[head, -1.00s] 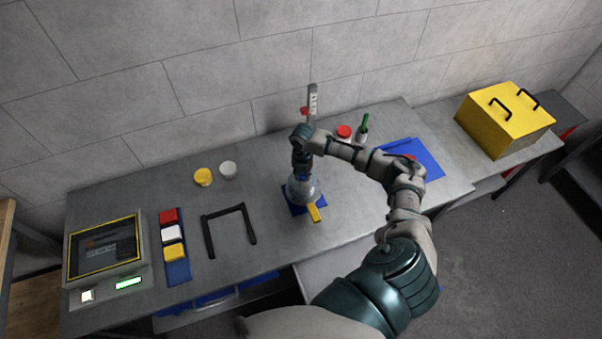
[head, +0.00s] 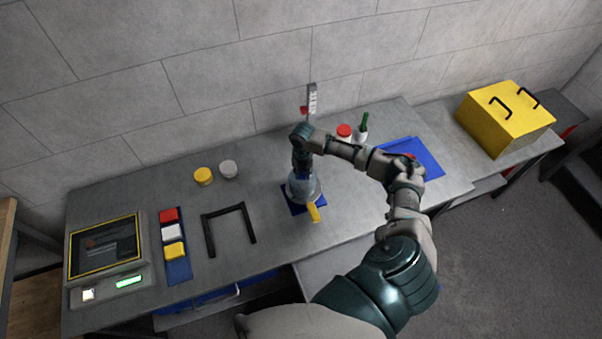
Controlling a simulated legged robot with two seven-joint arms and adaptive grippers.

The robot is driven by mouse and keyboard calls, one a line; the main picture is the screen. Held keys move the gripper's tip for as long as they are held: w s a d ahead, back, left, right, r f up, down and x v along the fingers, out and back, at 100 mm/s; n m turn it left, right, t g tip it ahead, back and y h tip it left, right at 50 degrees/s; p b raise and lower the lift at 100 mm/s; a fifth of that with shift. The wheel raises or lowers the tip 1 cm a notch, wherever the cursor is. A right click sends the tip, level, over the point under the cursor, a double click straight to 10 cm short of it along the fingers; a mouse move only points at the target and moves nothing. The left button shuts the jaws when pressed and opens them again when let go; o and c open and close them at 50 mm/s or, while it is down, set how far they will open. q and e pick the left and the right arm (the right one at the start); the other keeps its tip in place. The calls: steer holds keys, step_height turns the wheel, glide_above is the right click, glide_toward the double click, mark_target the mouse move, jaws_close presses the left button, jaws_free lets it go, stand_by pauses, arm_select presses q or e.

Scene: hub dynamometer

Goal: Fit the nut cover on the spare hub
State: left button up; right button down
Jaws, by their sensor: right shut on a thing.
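The silver-grey spare hub (head: 314,190) stands on a small blue pad (head: 290,202) near the middle of the bench, with a yellow piece (head: 314,212) sticking out at its front. My right gripper (head: 302,175) points down right over the hub's top. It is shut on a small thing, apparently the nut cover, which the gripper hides. I cannot tell whether that thing touches the hub. My left gripper is not in view.
A yellow cap (head: 203,176) and a grey cap (head: 228,168) stand behind a black frame (head: 210,238). A screen console (head: 105,248) and coloured blocks (head: 173,250) are at left. A red-lidded jar (head: 344,131), green bottle (head: 364,123) and blue tray (head: 428,160) are at right.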

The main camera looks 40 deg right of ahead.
steer(key=shift+d+f, duration=0.15)
steer(key=shift+d, duration=0.15)
steer(key=shift+f, duration=0.2)
steer(key=shift+a+f, duration=0.1)
steer(key=shift+a, duration=0.1)
steer(key=shift+a+f, duration=0.1)
steer(key=shift+a, duration=0.1)
steer(key=c, duration=1.2)
jaws_free()
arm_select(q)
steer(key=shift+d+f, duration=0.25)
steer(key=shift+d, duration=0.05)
arm_select(e)
steer(key=shift+d, duration=0.15)
steer(key=shift+d, duration=0.1)
